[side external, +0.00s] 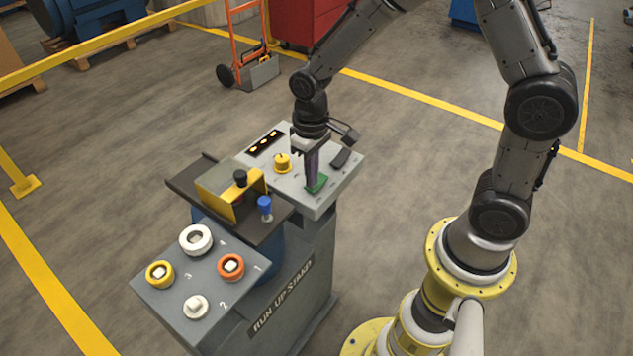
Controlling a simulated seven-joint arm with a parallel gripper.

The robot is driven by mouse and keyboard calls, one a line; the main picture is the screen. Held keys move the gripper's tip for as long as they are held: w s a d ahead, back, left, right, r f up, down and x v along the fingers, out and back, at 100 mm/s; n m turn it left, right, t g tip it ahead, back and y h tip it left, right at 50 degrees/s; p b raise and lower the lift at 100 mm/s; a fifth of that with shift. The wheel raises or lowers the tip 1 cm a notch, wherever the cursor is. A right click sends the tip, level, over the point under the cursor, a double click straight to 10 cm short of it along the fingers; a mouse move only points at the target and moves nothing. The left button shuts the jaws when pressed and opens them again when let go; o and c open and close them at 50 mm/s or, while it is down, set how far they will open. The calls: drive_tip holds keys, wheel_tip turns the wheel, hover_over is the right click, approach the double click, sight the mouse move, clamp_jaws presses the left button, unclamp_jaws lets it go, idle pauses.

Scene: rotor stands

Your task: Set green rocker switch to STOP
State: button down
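The green rocker switch (317,184) sits on the grey control panel (325,203) at the back right of the run-up stand. My gripper (312,178) points down at it from above, with its fingertips at or just over the switch. I cannot tell whether they touch. The fingers look close together, but the view does not show whether there is a gap between them. The gripper partly hides the switch, and its STOP marking and tilt cannot be read.
A yellow knob (282,162), a dark rocker (340,158) and a black strip with yellow lights (265,143) are close by on the panel. A yellow bracket (222,196) and a blue knob (265,204) stand to the left. Several round connectors fill the front panel (165,300).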

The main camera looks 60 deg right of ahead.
drive_tip(key=shift+f, duration=0.2)
drive_tip(key=shift+r, duration=3.55)
drive_tip(key=s+d+r+t, duration=0.2)
drive_tip(key=s+r+t, duration=0.25)
drive_tip(key=r, duration=0.65)
drive_tip(key=s+d+t, duration=0.1)
drive_tip(key=s, duration=1.2)
drive_tip(key=shift+s+d, duration=0.15)
drive_tip(key=shift+d, duration=0.15)
